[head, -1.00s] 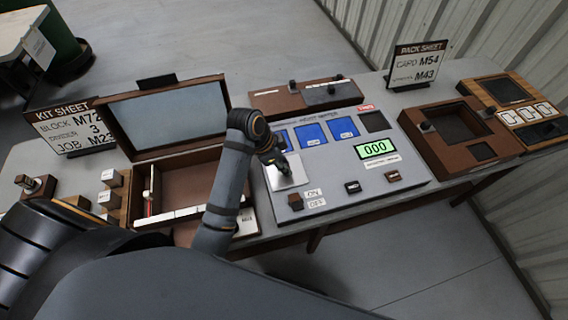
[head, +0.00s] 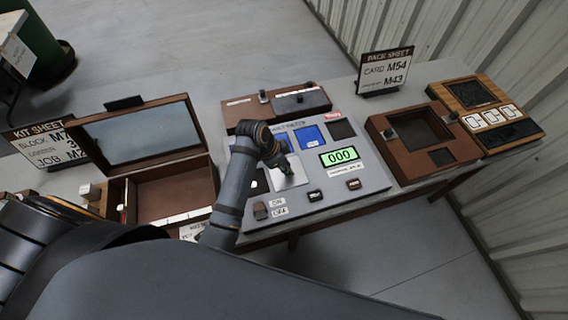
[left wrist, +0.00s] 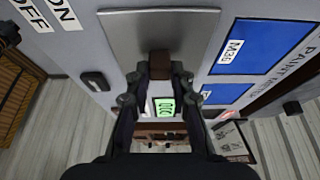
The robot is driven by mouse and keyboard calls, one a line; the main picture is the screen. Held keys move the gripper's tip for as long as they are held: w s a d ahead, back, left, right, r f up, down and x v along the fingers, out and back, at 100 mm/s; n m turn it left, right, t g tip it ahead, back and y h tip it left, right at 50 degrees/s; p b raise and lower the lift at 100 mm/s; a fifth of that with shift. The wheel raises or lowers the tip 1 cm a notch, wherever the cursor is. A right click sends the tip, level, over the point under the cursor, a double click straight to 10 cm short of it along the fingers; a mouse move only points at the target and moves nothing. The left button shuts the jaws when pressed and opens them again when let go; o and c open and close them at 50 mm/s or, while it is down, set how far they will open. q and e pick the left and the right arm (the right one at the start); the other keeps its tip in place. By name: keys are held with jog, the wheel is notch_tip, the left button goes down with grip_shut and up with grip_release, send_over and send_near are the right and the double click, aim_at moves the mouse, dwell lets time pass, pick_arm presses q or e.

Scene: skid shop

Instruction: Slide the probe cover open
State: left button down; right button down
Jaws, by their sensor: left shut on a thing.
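The probe cover is a plain silver plate (head: 291,177) on the sloped grey panel (head: 365,190), left of the green 000 display (head: 342,156). In the left wrist view the plate (left wrist: 135,32) fills the top middle, with a small brown knob (left wrist: 160,60) at its edge. My left gripper (head: 282,164) is over the plate, and its fingers (left wrist: 161,73) are shut on the knob. A dark spot (head: 259,182) shows on the panel just left of the plate, partly hidden by my arm. My right gripper is out of view.
Blue windows (head: 308,137) lie above the plate. An ON/OFF switch (head: 261,210) and two dark buttons (head: 315,196) are on the panel's front. An open brown case (head: 170,195) stands left; a brown tray (head: 460,140) stands right.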

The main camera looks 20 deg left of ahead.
pick_arm(q)
jog(key=shift+w, duration=0.1)
jog(key=shift+d, duration=0.1)
jog(key=c, duration=1.4)
grip_release()
jog(key=shift+o, duration=1.2)
jog(key=shift+d, duration=0.1)
jog(key=v, duration=1.2)
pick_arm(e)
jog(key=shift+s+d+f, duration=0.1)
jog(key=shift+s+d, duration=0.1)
